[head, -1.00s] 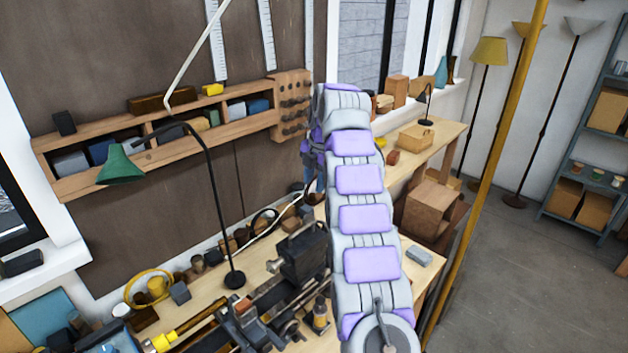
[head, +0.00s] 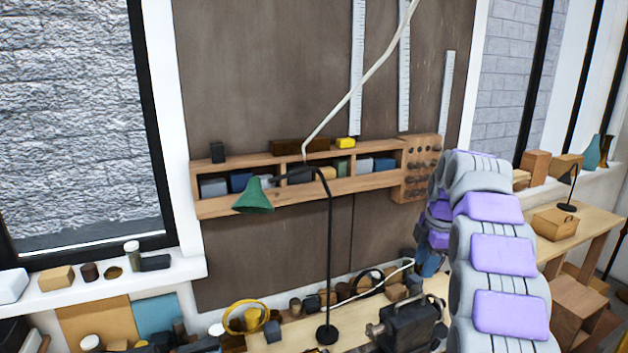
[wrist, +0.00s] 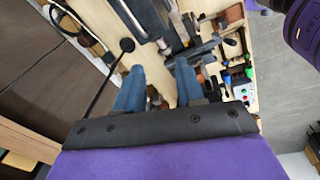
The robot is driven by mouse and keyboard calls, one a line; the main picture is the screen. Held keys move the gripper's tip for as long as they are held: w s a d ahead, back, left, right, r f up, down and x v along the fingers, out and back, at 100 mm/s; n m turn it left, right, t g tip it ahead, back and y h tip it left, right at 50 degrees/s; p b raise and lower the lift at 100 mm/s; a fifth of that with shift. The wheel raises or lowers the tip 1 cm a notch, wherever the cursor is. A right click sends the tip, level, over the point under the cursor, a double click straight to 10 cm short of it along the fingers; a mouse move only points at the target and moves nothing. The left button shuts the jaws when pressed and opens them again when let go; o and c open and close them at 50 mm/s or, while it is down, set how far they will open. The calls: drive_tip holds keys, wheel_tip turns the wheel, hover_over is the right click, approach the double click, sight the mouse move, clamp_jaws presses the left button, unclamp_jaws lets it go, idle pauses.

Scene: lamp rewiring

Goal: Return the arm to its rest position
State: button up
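My arm (head: 497,255), grey with purple pads, rises at the right of the head view and bends over beyond its top. My gripper (wrist: 158,82) shows in the wrist view as two blue fingers set apart, with nothing between them. They point toward the workbench, clear of its top as far as I can tell. In the head view the fingers are mostly hidden behind the arm. The green desk lamp (head: 254,197) stands on the workbench (head: 292,335), left of the arm.
A wall shelf (head: 290,187) with small boxes hangs behind the lamp. A dark machine (head: 408,322) stands on the bench near the arm. A white cord (head: 352,90) runs down from above. A window (head: 75,120) and its sill are at the left. Bare floor (wrist: 290,95) shows in the wrist view.

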drive_tip(key=s+a+f+m+g+b, duration=0.1)
drive_tip(key=s+a+f+m+b, duration=0.3)
drive_tip(key=s, duration=1.1)
drive_tip(key=s+a+f+m+g+b, duration=0.1)
drive_tip(key=s+a+f+m+b, duration=0.3)
drive_tip(key=s, duration=1.2)
drive_tip(key=s+a+f+m+g+h+b, duration=0.1)
drive_tip(key=s+a+f+m+b, duration=0.3)
drive_tip(key=s+f+m, duration=0.6)
drive_tip(key=s+f+b, duration=0.1)
drive_tip(key=s+f, duration=0.4)
drive_tip(key=shift+s+a+f, duration=0.35)
drive_tip(key=shift+s+a, duration=0.05)
drive_tip(key=shift+a, duration=0.15)
